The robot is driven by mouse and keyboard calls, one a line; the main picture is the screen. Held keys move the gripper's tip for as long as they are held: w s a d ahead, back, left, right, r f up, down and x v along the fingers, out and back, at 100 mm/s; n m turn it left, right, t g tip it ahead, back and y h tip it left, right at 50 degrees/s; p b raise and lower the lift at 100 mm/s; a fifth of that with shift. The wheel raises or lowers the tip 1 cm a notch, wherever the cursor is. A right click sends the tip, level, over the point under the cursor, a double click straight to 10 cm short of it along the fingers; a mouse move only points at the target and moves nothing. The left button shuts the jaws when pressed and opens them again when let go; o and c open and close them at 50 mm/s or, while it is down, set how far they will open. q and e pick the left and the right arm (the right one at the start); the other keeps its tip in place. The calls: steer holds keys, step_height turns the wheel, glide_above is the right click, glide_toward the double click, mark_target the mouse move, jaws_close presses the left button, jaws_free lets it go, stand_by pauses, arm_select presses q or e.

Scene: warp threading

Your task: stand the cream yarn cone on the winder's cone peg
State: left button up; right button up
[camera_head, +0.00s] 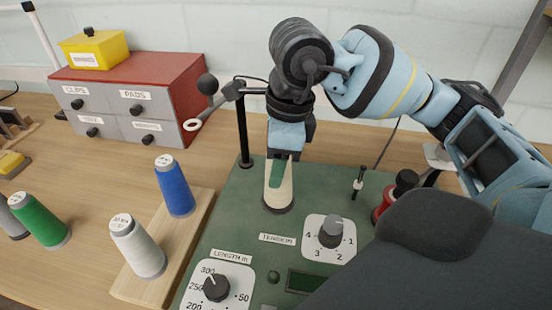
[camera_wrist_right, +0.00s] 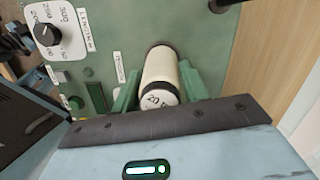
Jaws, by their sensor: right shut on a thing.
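The cream yarn cone (camera_head: 279,199) is upright, with its wide dark-rimmed base low at the green winder deck (camera_head: 235,225). My right gripper (camera_head: 278,174) comes down from above and is shut on the cone, its green fingers on the cone's sides. In the right wrist view the cone (camera_wrist_right: 160,72) sits between both fingers of the right gripper (camera_wrist_right: 159,84), its narrow marked end toward the camera. The cone peg is hidden, so I cannot tell whether the cone is fully seated. My left gripper is out of view.
A black post with a guide arm (camera_head: 243,125) stands left of the cone. The tension dial (camera_head: 332,231) and length dial (camera_head: 216,287) are on the winder. White (camera_head: 137,247) and blue (camera_head: 175,187) cones stand on a wooden board at left. A red drawer box (camera_head: 135,92) is behind.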

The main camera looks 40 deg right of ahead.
steer(key=o, duration=1.1)
steer(key=r, duration=0.5)
steer(key=d+r, duration=0.1)
steer(key=r, duration=0.1)
steer(key=shift+s+r, duration=0.35)
steer(key=shift+r, duration=0.05)
steer(key=shift+a, duration=0.1)
